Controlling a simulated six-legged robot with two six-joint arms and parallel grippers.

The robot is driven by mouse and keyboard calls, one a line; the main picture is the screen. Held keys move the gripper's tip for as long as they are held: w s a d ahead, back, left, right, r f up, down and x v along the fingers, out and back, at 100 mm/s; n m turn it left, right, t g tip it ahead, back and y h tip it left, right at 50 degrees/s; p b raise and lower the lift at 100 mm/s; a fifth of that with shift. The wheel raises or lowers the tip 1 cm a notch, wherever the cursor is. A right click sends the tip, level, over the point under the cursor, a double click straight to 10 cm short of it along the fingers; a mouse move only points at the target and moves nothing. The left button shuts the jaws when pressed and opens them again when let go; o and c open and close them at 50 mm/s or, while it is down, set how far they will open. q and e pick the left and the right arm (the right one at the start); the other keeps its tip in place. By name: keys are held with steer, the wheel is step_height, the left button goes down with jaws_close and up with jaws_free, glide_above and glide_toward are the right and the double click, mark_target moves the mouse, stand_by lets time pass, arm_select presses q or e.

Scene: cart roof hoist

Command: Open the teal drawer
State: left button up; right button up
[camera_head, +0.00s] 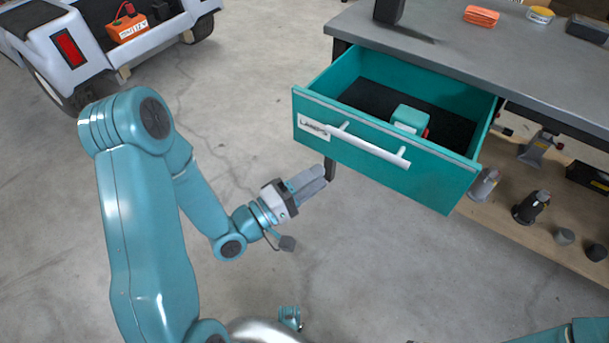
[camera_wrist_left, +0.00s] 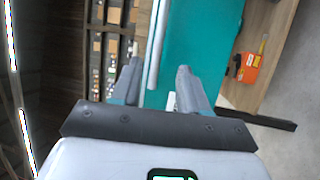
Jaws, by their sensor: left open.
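The teal drawer (camera_head: 385,163) stands pulled out from under the grey workbench, with its inside showing. A white bar handle (camera_head: 370,146) runs across its front. A teal and red object (camera_head: 411,118) lies on the dark drawer floor. My left gripper (camera_head: 318,178) is in front of the drawer, below and left of the handle, open and empty. In the left wrist view, the gripper fingers (camera_wrist_left: 158,82) point at the drawer front (camera_wrist_left: 205,45), and the pale handle (camera_wrist_left: 157,45) shows between and beyond them. My right gripper is not in view; only part of my right arm shows.
The workbench top (camera_head: 450,65) holds an orange item (camera_head: 481,16), a tape roll (camera_head: 540,14) and a dark box (camera_head: 588,29). A wooden lower shelf (camera_head: 530,228) carries several tools. A white cart (camera_head: 95,45) with an orange box (camera_head: 127,26) stands upper left. Open floor lies between.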

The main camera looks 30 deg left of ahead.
arm_select(q)
steer(key=shift+p+v, duration=0.75)
steer(key=shift+v, duration=0.4)
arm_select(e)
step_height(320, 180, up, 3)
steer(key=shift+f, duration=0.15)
